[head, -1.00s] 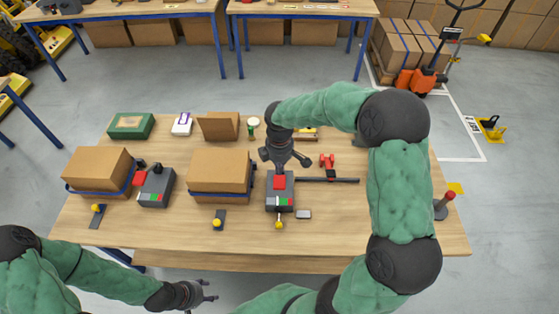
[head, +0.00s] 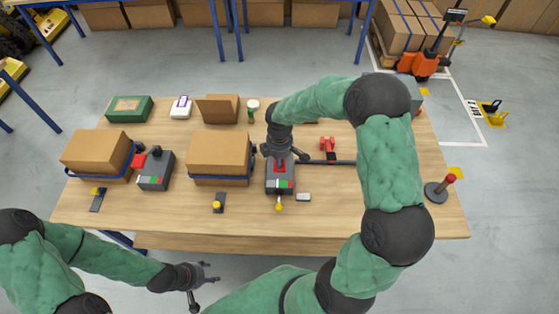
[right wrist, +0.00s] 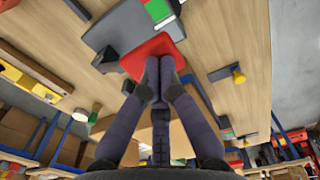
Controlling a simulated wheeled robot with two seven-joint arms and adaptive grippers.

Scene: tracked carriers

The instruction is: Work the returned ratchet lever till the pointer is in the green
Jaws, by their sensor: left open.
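A grey ratchet unit (head: 280,186) with a red lever pad (head: 279,166) and a red-and-green gauge (head: 285,184) stands at mid-table. My right gripper (head: 281,157) is right above the pad and partly covers it in the head view. In the right wrist view its fingertips (right wrist: 158,66) are together at the edge of the red pad (right wrist: 153,53); contact is not certain. The gauge (right wrist: 158,10) is cut off at the top there, and I cannot make out the pointer's position. My left gripper (head: 207,274) is open and empty, off the table's front edge.
A second grey unit (head: 156,172) with a red part stands at the left. Strapped cartons (head: 219,155) (head: 95,154) sit beside the units. Yellow-knobbed pieces (head: 279,205) (head: 217,203) lie in front. A red-topped post (head: 438,190) stands at the right edge.

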